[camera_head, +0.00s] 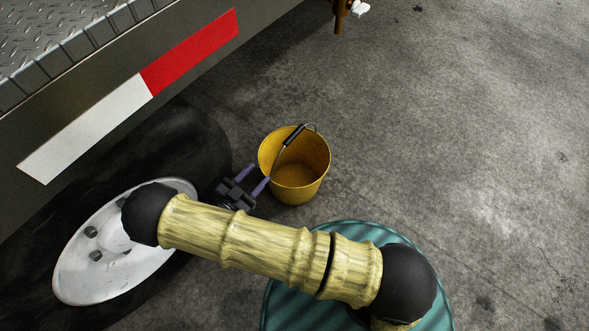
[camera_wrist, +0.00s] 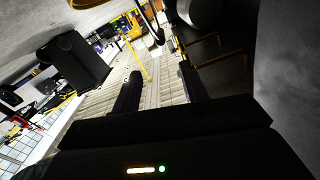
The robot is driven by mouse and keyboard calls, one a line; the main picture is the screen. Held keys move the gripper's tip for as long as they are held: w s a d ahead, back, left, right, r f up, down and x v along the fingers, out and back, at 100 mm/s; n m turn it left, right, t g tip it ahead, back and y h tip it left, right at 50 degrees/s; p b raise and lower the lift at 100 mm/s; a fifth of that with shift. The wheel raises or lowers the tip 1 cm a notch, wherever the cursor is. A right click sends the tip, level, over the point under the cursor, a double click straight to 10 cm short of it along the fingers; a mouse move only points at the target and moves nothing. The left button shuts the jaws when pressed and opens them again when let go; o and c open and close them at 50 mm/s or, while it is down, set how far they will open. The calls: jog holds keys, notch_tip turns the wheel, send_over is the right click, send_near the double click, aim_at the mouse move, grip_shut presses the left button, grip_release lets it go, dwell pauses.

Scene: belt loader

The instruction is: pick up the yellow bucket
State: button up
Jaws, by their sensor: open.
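The yellow bucket (camera_head: 312,178) stands upright on the concrete floor in the head view, open at the top and looking empty inside. Its wire handle is raised and carries a black grip (camera_head: 293,134) near the far rim. My gripper (camera_head: 257,178) is open, just left of the bucket, with its purple fingers pointing towards it. The right finger appears close to the bucket's left wall; I cannot tell whether they touch. In the wrist view my gripper (camera_wrist: 160,85) shows two dark fingers apart with nothing between them.
A vehicle with a red and white strip (camera_head: 190,52) overhangs the upper left. Its tyre (camera_head: 205,140) and white wheel hub (camera_head: 90,270) are close to my arm and gripper. The concrete floor (camera_head: 460,130) to the bucket's right is clear.

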jog(key=b, duration=0.5)
send_near(291, 136)
jog(key=w+d, duration=0.1)
jog(key=w+d+f, duration=0.1)
jog(key=shift+w+d, duration=0.35)
jog(key=shift+w, duration=0.05)
jog(key=shift+w+d+r, duration=0.15)
jog(key=shift+w+d, duration=0.1)
jog(key=shift+w, duration=0.05)
jog(key=shift+w+d+f+b, duration=0.2)
jog(key=shift+w+d+b, duration=0.05)
jog(key=shift+w+b, duration=0.15)
jog(key=b+x, duration=0.2)
jog(key=x, duration=0.2)
jog(key=shift+w+b, duration=0.15)
jog(key=shift+b, duration=0.2)
jog(key=shift+r, duration=0.15)
grip_shut()
